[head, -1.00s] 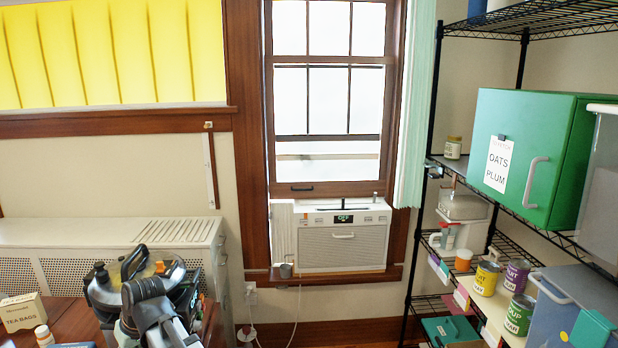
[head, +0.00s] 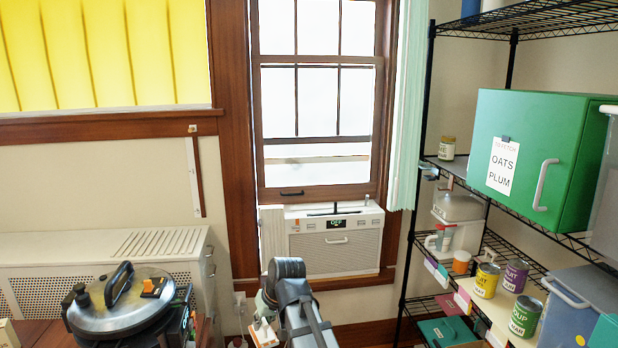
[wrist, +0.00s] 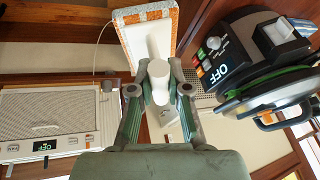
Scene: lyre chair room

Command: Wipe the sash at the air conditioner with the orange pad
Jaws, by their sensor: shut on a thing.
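The orange pad (wrist: 132,42) is a pale plate with an orange rim and a white handle, seen at the top of the wrist view. My gripper (wrist: 160,75) is shut on its white handle. In the head view my arm hides most of the gripper; part of the pad (head: 263,332) shows low at its left side. The window sash (head: 330,192) has a brown bottom rail with a dark pull, just above the white air conditioner (head: 350,255). The air conditioner also shows turned over at left in the wrist view (wrist: 45,110). The pad is apart from the sash.
A steel pressure cooker (head: 125,318) stands at lower left, close to my gripper in the wrist view (wrist: 235,60). A wire shelf (head: 450,172) with cans and a green cabinet (head: 530,150) is at right. A radiator cover (head: 90,245) runs along the left wall.

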